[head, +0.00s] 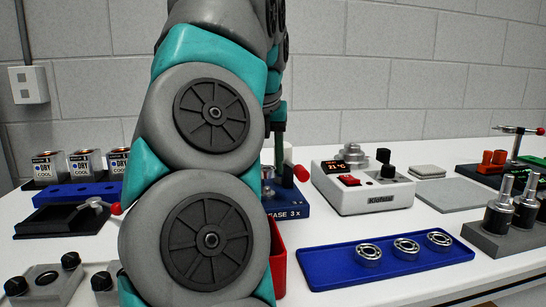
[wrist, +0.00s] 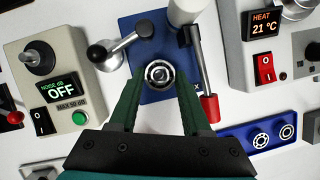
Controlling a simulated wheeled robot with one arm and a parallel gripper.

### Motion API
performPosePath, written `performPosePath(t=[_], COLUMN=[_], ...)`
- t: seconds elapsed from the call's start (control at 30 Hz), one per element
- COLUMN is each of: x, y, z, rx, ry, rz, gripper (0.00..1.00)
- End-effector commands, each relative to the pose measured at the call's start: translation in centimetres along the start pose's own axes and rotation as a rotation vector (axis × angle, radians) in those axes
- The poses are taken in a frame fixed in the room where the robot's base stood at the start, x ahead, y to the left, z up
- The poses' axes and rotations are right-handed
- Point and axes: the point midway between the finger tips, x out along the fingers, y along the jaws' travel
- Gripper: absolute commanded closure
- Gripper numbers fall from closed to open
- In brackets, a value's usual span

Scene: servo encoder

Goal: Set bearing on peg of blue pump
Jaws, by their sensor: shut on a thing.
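The blue pump (head: 287,209) stands behind my arm in the head view, its label partly covered. It shows in the wrist view as a blue base (wrist: 143,22) with a black-knobbed lever on its left and a red-ended lever on its right. My gripper (wrist: 159,79) is over this base, its green fingers shut on a silver ring bearing (wrist: 158,73). The bearing appears over the front middle of the base. The peg is not clearly visible, and I cannot tell whether the bearing is around it or above it. My arm hides most of the gripper in the head view.
A blue tray (head: 333,267) with three bearings lies at front right. A white heat unit (head: 375,203) stands behind it. A noise-meter box (wrist: 62,82) is left of the pump in the wrist view. A red bin (head: 277,262) is partly hidden by my arm.

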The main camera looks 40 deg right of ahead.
Motion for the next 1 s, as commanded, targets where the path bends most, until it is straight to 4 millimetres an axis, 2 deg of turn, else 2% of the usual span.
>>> performPosePath(t=[1.0], x=[0.85], y=[-0.04], z=[-0.26], rx=[0.001], ry=[0.001], rz=[0.0], gripper=[1.0])
